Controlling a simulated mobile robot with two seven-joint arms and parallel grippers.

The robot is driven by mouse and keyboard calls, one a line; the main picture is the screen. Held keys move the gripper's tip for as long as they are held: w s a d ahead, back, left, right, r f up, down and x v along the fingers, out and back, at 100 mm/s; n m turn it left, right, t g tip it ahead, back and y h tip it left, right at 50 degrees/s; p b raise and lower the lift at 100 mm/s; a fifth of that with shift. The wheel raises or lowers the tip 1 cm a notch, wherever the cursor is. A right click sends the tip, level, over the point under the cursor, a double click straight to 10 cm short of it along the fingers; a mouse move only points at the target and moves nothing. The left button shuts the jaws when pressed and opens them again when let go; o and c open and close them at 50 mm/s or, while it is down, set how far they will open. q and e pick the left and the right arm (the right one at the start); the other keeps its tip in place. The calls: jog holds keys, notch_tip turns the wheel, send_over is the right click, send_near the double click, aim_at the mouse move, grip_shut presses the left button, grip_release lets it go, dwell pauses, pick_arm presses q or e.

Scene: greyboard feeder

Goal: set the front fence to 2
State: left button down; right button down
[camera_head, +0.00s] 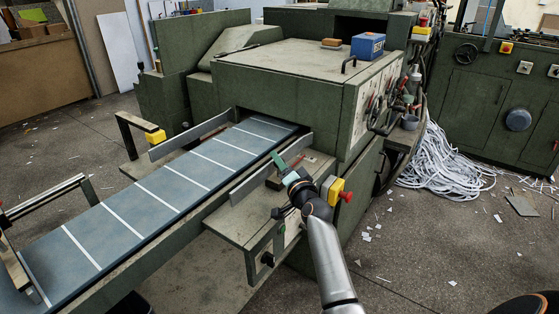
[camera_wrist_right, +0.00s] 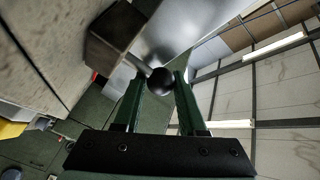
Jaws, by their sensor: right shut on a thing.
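The front fence (camera_head: 268,172) is a grey metal plate standing along the near side of the blue belt (camera_head: 165,188), by the machine's mouth. My right gripper (camera_head: 277,160) is at this fence, above the green side table (camera_head: 225,222). In the right wrist view its two green fingers (camera_wrist_right: 158,88) are shut on a round black knob (camera_wrist_right: 160,81). The knob sits on a short metal stem beside a dark block (camera_wrist_right: 116,38). I cannot read any scale or number for the fence. My left gripper is not in view.
The far fence (camera_head: 190,136) stands across the belt. A yellow box with a red button (camera_head: 345,196) is close to my right wrist. White paper strips (camera_head: 440,165) lie on the floor.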

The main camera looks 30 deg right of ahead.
jog(key=shift+a+f, duration=0.3)
jog(key=c, duration=0.6)
grip_release()
jog(key=shift+o, duration=0.5)
jog(key=shift+r, duration=0.1)
jog(key=shift+d, duration=0.1)
jog(key=shift+s+r, duration=0.1)
jog(key=shift+s, duration=0.25)
jog(key=s+a+p, duration=0.2)
jog(key=s+p, duration=0.3)
jog(key=s, duration=0.6)
jog(key=shift+s+a, duration=0.25)
jog(key=shift+s, duration=0.05)
